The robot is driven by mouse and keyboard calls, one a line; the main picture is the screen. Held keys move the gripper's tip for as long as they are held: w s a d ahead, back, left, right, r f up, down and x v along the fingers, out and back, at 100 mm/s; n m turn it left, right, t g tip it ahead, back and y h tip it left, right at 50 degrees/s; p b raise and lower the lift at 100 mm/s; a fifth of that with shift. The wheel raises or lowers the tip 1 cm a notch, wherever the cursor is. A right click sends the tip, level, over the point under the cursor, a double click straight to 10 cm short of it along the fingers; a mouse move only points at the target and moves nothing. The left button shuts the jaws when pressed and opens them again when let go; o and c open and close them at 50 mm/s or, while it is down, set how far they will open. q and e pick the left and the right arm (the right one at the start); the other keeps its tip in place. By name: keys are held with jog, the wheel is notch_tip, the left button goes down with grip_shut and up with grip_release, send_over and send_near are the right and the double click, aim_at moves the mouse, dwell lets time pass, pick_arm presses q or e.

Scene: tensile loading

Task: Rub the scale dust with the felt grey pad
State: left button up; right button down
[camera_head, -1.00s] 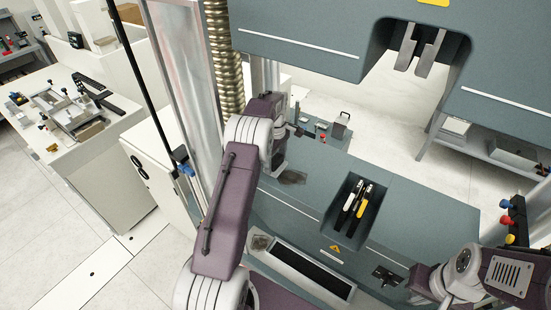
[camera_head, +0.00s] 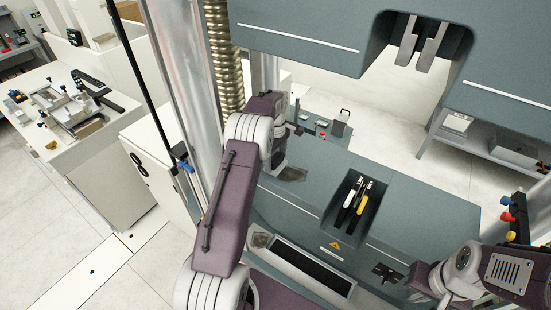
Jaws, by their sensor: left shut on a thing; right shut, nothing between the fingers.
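A dark smudge that looks like the scale dust (camera_head: 292,174) lies on the grey-green machine deck (camera_head: 335,185). My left gripper (camera_head: 279,167) is low over the deck at the left edge of this smudge. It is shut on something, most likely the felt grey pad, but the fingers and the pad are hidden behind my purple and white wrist. I cannot tell whether the pad touches the dust. My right gripper (camera_head: 418,280) is at the lower right, shut and empty, partly hidden by its own arm and far from the dust.
A recess (camera_head: 337,217) in the deck holds a white-ended and a yellow-ended tool. A metal column (camera_head: 188,80) stands left of my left arm. Grey upper jaws (camera_head: 420,45) hang above. Red, blue and yellow knobs (camera_head: 507,217) are at the right.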

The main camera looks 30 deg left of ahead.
pick_arm(q)
jog(key=shift+f+b, duration=0.35)
jog(key=shift+f, duration=0.4)
jog(key=shift+s+d+r, duration=0.1)
jog(key=shift+d, duration=0.95)
jog(key=shift+s+d+r, duration=0.1)
jog(key=shift+d, duration=0.9)
